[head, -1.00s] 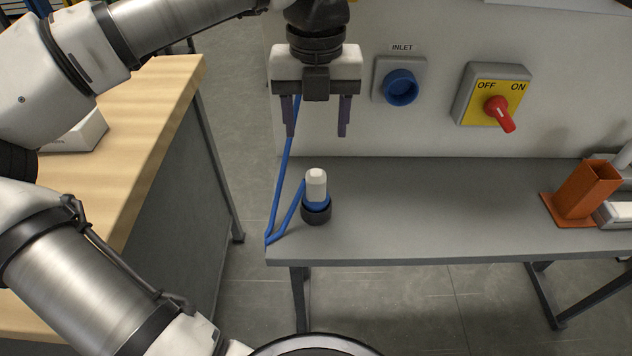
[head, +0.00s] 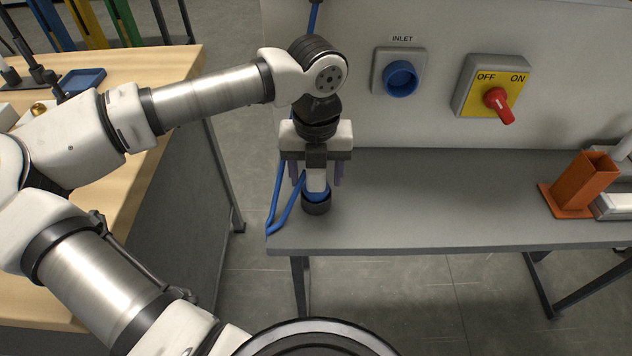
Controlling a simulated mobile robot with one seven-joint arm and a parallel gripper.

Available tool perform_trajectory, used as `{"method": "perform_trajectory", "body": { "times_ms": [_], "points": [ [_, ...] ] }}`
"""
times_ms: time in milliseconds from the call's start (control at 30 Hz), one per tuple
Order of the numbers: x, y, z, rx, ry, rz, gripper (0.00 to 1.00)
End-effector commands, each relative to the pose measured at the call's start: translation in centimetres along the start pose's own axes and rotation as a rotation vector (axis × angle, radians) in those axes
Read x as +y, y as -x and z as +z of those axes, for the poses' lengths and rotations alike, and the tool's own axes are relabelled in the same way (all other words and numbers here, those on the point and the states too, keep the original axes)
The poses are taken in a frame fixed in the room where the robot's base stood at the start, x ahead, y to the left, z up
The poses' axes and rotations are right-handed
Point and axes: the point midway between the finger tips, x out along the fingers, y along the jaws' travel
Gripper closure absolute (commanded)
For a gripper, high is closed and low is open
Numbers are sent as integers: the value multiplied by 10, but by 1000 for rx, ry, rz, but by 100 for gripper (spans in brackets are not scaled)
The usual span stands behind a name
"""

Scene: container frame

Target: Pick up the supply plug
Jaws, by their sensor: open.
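The supply plug (head: 316,190) stands upright near the left end of the grey bench, in the head view. It has a white body, a blue band and a dark base, and a blue cable (head: 282,215) loops from it at the left. My gripper (head: 316,180) points down over the plug, with its purple fingers on either side of the white body. The fingers are open. The gripper's palm hides the plug's top, and I cannot tell whether either finger touches it.
The grey bench (head: 430,205) is clear between the plug and an orange holder (head: 582,185) at the right. Behind it, a panel carries a blue inlet socket (head: 401,79) and a red switch (head: 498,104) on a yellow plate. A wooden table (head: 165,85) stands at the left.

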Motion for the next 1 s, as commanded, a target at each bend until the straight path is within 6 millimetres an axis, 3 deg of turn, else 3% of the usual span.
{"method": "perform_trajectory", "body": {
  "times_ms": [267, 700, 1000],
  "points": [
    [0, -3, 0, -1, 0, 0, 44],
    [0, -3, 0, 0, 0, 0, 100],
    [0, -2, 0, 1, 0, 0, 100]
  ]
}}
